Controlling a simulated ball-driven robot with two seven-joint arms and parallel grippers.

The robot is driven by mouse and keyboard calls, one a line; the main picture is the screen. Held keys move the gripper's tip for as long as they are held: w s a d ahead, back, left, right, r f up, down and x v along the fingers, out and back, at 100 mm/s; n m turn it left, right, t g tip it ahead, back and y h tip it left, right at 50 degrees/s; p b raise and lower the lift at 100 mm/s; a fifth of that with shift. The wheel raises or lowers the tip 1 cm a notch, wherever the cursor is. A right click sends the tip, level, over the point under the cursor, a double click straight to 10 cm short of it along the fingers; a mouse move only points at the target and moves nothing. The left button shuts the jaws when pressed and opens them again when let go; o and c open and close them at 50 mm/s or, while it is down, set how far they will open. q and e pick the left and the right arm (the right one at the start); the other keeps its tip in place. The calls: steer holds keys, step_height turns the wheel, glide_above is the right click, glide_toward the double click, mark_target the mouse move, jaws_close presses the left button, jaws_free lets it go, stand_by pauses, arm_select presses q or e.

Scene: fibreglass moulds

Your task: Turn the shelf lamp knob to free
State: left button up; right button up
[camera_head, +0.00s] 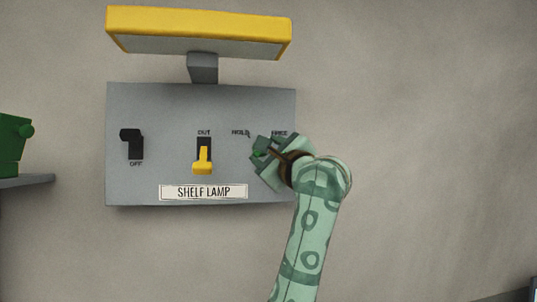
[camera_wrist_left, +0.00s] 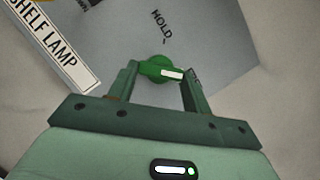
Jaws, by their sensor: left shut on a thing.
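The shelf lamp panel (camera_head: 150,185) is a grey box on the wall with a "SHELF LAMP" label (camera_head: 203,192). Its green knob (camera_wrist_left: 155,68) sits between the two fingers of my left gripper (camera_wrist_left: 160,77), which is shut on it. The knob's white pointer mark points right in the left wrist view, away from the "HOLD" lettering (camera_wrist_left: 162,25) and towards small lettering partly hidden by the right finger. My right gripper is not in view.
A black switch (camera_head: 132,143) marked "OFF" and a yellow lever (camera_head: 202,159) below "OUT" are left of the knob. A yellow-edged lamp (camera_head: 200,30) juts out above the panel. A green object (camera_head: 12,145) stands on a ledge at far left.

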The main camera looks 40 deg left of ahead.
arm_select(q)
steer(key=shift+w+f, duration=0.1)
steer(key=o, duration=1)
steer(key=b+v, duration=0.5)
steer(key=v, duration=1.1)
steer(key=shift+d, duration=0.15)
